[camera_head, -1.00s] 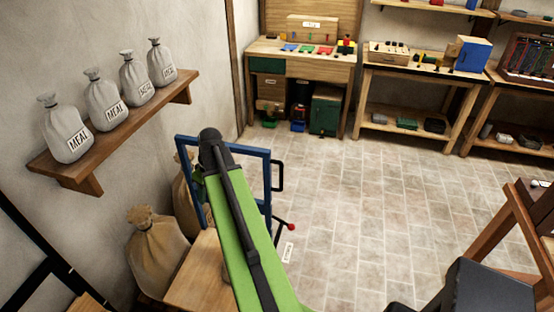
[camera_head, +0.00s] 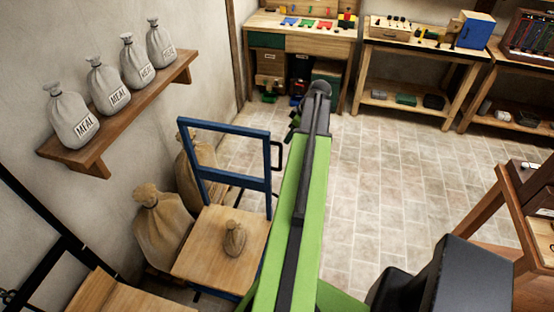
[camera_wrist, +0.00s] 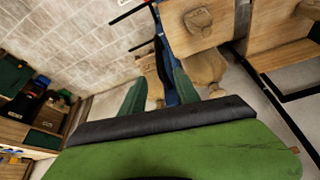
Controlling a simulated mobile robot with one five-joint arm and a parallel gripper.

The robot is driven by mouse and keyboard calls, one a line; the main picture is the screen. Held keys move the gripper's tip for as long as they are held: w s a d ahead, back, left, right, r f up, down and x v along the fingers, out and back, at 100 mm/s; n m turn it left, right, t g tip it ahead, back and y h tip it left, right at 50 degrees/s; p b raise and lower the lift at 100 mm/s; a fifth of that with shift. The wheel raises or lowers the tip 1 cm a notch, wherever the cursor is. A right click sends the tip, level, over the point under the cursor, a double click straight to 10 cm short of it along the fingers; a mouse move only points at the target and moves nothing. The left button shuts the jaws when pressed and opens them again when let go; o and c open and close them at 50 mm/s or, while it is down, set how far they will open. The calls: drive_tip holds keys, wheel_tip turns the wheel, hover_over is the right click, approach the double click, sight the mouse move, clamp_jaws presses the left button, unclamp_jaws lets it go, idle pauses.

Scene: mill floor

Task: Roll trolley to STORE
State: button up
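The trolley has a blue upright frame (camera_head: 225,181) and a wooden deck (camera_head: 193,262), standing left of my arm in the head view. A black loop handle (camera_head: 279,156) is on the frame's right side. A small brown sack (camera_head: 235,240) sits on the deck. The wrist view also shows the deck (camera_wrist: 210,38), the sack (camera_wrist: 198,20) and part of the blue frame (camera_wrist: 182,84). My gripper (camera_wrist: 158,82) is open and empty, its two dark green fingers apart. It is right of the handle in the head view (camera_head: 295,118). No readable STORE sign shows.
Two larger brown sacks (camera_head: 165,228) stand on the floor between trolley and wall. A wall shelf (camera_head: 120,118) holds several meal sacks. Benches line the back, and a wooden stand (camera_head: 490,215) is at right. Tiled floor (camera_head: 395,180) in the middle is clear.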

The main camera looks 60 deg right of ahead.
sight(280, 153)
drive_tip(key=b+x, duration=0.5)
drive_tip(key=x, duration=0.1)
drive_tip(key=b+x, duration=0.6)
drive_tip(key=x, duration=0.1)
drive_tip(key=shift+s+f, duration=0.1)
drive_tip(key=shift+f, duration=0.25)
drive_tip(key=shift+w+a+f+b, duration=0.1)
drive_tip(key=shift+w+f+b, duration=0.15)
drive_tip(key=shift+f+b, duration=0.15)
drive_tip(key=shift+r, duration=0.15)
clamp_jaws()
